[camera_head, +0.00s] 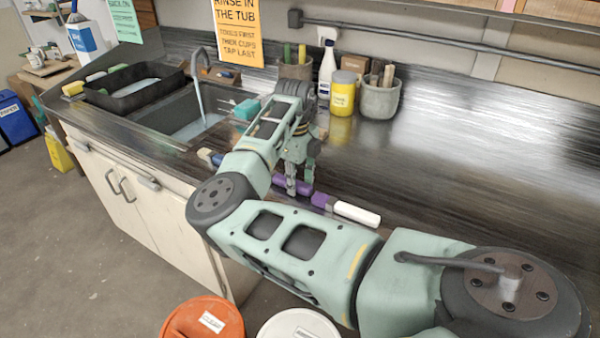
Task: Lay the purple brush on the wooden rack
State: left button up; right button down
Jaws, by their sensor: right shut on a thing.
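The purple brush (320,199) lies near the front edge of the dark counter, with a purple handle and what looks like a white end (357,213) at the right. My right gripper (299,186) points down over the counter, shut on the purple handle. I cannot tell whether the brush touches the counter or is just above it. My right arm hides part of the counter in front of and left of the brush. I cannot make out the wooden rack for certain. My left gripper is not in view.
A sink (185,112) with a tap and a black tray (135,88) are at the left. A yellow jar (342,95), a white bottle (326,70) and a grey pot of tools (379,99) stand at the back. The counter's right side is clear. Orange (200,322) and white (298,327) lids show below.

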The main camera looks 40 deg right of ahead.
jog(key=shift+w+a+r, duration=0.1)
jog(key=shift+w+a, duration=0.1)
jog(key=shift+a, duration=0.2)
jog(key=shift+w+a, duration=0.1)
jog(key=shift+a, duration=0.05)
jog(key=shift+f, duration=0.25)
jog(key=c, duration=1.8)
grip_release()
jog(key=shift+d+f, duration=0.15)
jog(key=shift+d, duration=0.05)
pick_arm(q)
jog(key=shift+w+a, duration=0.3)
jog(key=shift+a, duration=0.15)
pick_arm(e)
jog(key=o, duration=0.3)
jog(key=shift+a, duration=0.1)
